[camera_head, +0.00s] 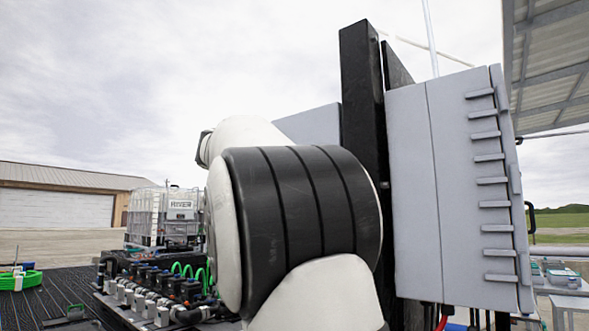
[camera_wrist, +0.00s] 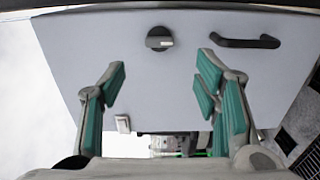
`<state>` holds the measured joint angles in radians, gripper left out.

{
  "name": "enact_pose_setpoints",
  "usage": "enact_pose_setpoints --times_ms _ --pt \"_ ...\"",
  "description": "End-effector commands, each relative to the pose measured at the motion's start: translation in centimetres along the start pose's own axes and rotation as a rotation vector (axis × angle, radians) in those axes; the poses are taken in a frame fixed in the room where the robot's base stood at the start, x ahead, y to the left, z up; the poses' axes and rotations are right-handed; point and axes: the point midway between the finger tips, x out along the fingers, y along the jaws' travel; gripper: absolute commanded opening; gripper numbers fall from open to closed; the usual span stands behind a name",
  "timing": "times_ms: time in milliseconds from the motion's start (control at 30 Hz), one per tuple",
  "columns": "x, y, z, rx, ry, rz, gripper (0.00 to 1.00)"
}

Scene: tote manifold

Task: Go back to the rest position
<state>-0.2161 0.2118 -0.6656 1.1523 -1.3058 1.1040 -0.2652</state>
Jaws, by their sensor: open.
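In the wrist view my gripper (camera_wrist: 161,88) is open, its two green-padded fingers wide apart with nothing between them. It faces a light grey cabinet panel (camera_wrist: 165,90). A dark round rotary knob (camera_wrist: 159,39) sits on the panel beyond the fingertips, and a dark bar handle (camera_wrist: 245,41) is to its right. A small white switch-like piece (camera_wrist: 123,123) lies low on the panel near the left finger. In the head view my white and black arm fills the middle and my gripper is hidden.
A grey cabinet (camera_head: 440,190) with a ribbed side stands close to my arm's right, beside a black post (camera_head: 362,110). A manifold (camera_head: 155,295) with green hoses lies low left. A white caged tank (camera_head: 165,215) stands behind it. A green hose coil (camera_head: 20,280) lies far left.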

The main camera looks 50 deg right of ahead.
Motion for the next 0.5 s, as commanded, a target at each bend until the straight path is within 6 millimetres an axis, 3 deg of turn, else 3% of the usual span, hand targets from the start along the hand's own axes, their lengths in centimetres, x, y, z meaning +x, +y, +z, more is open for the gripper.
enact_pose_setpoints --times_ms 500 --pt "-0.89 0.04 0.07 0.001 -0.001 0.001 0.57"
